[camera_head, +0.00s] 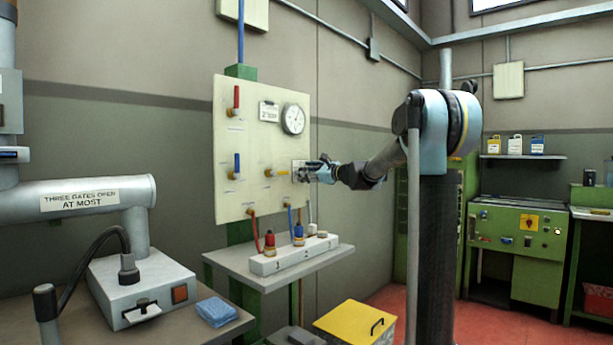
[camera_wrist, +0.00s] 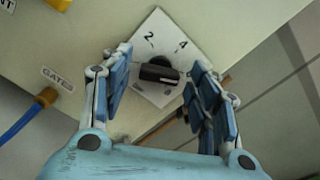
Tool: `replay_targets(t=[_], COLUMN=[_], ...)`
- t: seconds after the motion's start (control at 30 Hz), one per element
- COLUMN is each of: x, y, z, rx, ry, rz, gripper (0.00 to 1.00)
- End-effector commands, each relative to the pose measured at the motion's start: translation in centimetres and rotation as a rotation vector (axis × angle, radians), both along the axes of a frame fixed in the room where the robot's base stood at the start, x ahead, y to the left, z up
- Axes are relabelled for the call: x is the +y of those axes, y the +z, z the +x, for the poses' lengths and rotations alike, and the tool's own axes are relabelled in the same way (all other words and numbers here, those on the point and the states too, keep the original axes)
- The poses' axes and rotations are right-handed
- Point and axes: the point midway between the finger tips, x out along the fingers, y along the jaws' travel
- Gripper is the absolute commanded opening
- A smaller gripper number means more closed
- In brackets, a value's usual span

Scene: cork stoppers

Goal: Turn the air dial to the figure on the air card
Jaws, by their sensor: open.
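The air dial is a black knob (camera_wrist: 158,74) on a white square plate (camera_wrist: 180,43) at the board's right edge. The figures 2 and 4 show on the plate; other marks are partly hidden or too small. The knob's bar lies roughly crosswise in the wrist view; where it points is unclear. My gripper (camera_wrist: 161,62) is open, one finger on each side of the knob, with gaps. In the head view my gripper (camera_head: 309,173) is at the dial and hides most of it. A white card (camera_head: 269,111) on the board appears to begin with 2; its smaller text is unclear.
The cream board (camera_head: 230,110) carries a round gauge (camera_head: 293,118), a red lever (camera_head: 236,98), a blue lever (camera_head: 237,163) and a yellow lever (camera_head: 275,172). Below it a shelf (camera_head: 225,261) holds a white block (camera_head: 265,268) with hoses. A yellow-lidded box (camera_head: 352,322) stands below.

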Motion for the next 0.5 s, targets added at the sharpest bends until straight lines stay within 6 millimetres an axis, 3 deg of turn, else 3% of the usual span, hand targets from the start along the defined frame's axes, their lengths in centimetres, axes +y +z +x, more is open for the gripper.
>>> replay_targets(t=[0.17, 0.37, 0.5], x=[-0.01, -0.03, 0.23], y=[0.0, 0.01, 0.01], z=[-0.01, -0.01, 0.0], rx=[0.0, 0.0, 0.0], ry=[0.0, 0.0, 0.0], rz=[0.0, 0.0, 0.0], gripper=[0.55, 0.12, 0.11])
